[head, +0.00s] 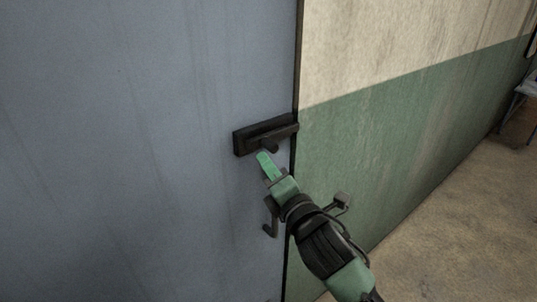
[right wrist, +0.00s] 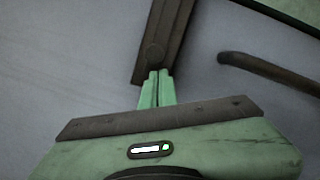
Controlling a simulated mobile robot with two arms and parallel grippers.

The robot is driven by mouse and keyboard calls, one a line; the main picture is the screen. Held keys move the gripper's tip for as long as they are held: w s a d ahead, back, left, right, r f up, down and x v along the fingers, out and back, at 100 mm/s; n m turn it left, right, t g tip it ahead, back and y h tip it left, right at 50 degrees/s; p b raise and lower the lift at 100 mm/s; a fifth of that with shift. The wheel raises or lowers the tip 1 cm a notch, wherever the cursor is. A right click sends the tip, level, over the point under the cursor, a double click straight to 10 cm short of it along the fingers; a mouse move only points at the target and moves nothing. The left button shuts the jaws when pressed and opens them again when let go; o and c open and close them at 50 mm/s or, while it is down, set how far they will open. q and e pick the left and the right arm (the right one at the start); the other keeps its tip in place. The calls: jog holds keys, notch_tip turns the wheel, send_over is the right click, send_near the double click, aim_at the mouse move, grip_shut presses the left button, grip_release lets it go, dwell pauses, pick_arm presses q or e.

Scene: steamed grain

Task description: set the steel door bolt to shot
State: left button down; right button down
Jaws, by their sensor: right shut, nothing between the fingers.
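The steel door bolt (head: 250,138) is a dark bar on a dark plate, mounted on the blue-grey door (head: 130,150) close to the door's edge. A small round knob (head: 269,145) sticks out of it. My right gripper (head: 264,160) is shut and empty, with its green fingertips just below the bolt, close to the knob. In the right wrist view the bolt (right wrist: 170,35) runs up from the closed fingertips (right wrist: 157,82), and the knob (right wrist: 153,53) lies just beyond them. I cannot tell whether the fingertips touch it. My left gripper is out of view.
A dark door handle (head: 270,215) sits below the bolt, partly beside my right arm; it also shows in the right wrist view (right wrist: 265,70). The green and cream wall (head: 400,130) is right of the door edge. Bare floor (head: 460,220) lies at the right.

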aim_at(277, 139)
jog(key=shift+w+d+r, duration=0.1)
jog(key=shift+w+d, duration=0.05)
jog(key=shift+d, duration=0.1)
jog(key=shift+a, duration=0.1)
jog(key=w+d, duration=0.1)
jog(key=d, duration=0.1)
jog(key=w+d+p, duration=0.1)
jog(key=w+d, duration=0.1)
jog(key=shift+w+d+r, duration=0.1)
jog(key=shift+w+d, duration=0.05)
jog(key=shift+d, duration=0.15)
